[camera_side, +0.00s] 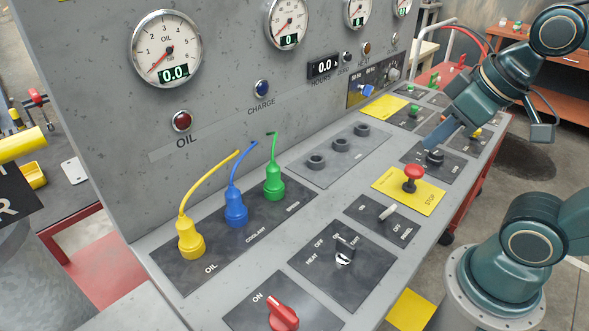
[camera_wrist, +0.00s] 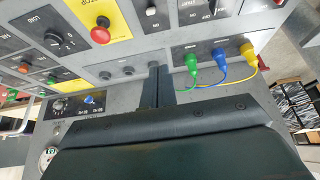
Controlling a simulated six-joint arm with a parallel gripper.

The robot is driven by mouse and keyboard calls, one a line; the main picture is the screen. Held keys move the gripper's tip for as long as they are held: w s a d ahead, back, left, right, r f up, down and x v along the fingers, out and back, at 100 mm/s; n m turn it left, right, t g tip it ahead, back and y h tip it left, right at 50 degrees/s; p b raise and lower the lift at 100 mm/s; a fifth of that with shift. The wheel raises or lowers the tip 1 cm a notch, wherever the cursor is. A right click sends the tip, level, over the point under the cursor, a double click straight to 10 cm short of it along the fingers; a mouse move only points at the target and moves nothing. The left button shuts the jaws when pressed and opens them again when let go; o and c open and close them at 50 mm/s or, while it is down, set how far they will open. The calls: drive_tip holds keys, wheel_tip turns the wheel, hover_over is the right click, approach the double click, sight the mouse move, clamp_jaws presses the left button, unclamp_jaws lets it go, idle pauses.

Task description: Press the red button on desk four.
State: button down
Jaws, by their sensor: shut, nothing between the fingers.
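A red mushroom button (camera_side: 413,177) stands on a yellow plate (camera_side: 392,188) marked STOP, on the sloping grey desk. In the wrist view a red button (camera_wrist: 100,34) on a yellow plate (camera_wrist: 117,15) shows at upper left. My gripper (camera_side: 436,138) is shut and empty. In the side view it hangs beyond the red button, over the dark dial plate. In the wrist view its fingers (camera_wrist: 158,75) point between the three grey sockets and the green plug, apart from the red button. No desk number is legible.
Yellow (camera_side: 191,240), blue (camera_side: 236,208) and green (camera_side: 273,183) plugs with cables stand at the left. A toggle (camera_side: 345,248), a red lever (camera_side: 283,314) and a black dial (camera_side: 434,157) also rise from the desk. The gauge panel (camera_side: 225,80) stands behind.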

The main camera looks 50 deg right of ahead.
drive_tip(key=w+d+n+g, duration=0.2)
drive_tip(key=d+n, duration=0.1)
drive_tip(key=n, duration=0.2)
drive_tip(key=n+g, duration=0.4)
drive_tip(key=n, duration=0.9)
hover_over(415, 167)
drive_tip(key=shift+w+f, duration=0.1)
drive_tip(key=shift+f, duration=0.1)
drive_tip(key=shift+f, duration=7.05)
